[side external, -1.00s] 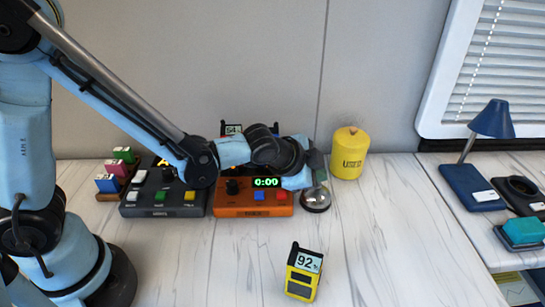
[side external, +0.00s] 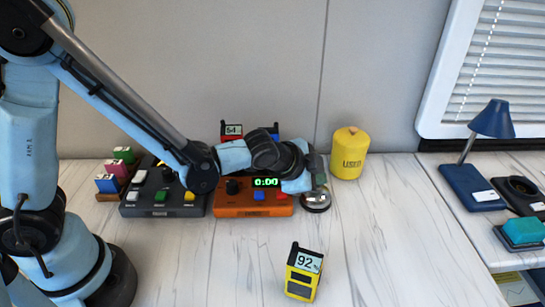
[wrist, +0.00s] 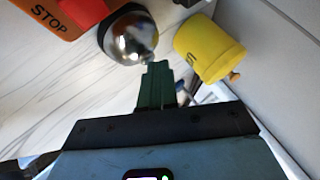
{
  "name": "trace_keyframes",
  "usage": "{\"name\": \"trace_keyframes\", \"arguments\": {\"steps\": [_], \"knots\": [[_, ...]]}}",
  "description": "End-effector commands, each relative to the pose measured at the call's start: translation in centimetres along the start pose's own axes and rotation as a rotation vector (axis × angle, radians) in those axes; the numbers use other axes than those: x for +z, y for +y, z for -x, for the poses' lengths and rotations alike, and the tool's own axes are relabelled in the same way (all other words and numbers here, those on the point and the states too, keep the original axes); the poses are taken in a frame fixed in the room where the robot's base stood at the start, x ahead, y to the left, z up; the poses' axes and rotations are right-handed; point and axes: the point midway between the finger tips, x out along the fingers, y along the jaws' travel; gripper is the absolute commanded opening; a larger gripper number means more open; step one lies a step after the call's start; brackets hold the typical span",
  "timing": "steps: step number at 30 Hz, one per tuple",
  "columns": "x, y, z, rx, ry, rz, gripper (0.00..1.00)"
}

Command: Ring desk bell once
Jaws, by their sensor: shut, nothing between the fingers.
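The desk bell (side external: 317,202) is a small silver dome on the white marbled table, just right of the orange timer box. It also shows in the wrist view (wrist: 127,38) as a shiny dome with a plunger on top. My gripper (side external: 319,182) is shut and empty, with its fingers pointing down at the bell. In the wrist view the green fingertips (wrist: 157,68) are together and lie close beside the bell's top. I cannot tell whether they touch it.
An orange timer (side external: 253,205) reading 0:00 and a grey button box (side external: 160,210) stand to the left. A yellow canister (side external: 349,153) stands behind right. A yellow meter (side external: 303,272) stands in front. The table right of the bell is clear.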

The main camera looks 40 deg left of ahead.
Motion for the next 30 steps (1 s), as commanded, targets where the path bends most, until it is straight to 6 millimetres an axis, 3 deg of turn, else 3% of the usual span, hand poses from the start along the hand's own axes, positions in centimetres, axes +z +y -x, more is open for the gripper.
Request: {"name": "trace_keyframes", "arguments": {"steps": [30], "knots": [[-0.9, -0.9, 1.3, 0.0, 0.0, 0.0, 0.0]]}}
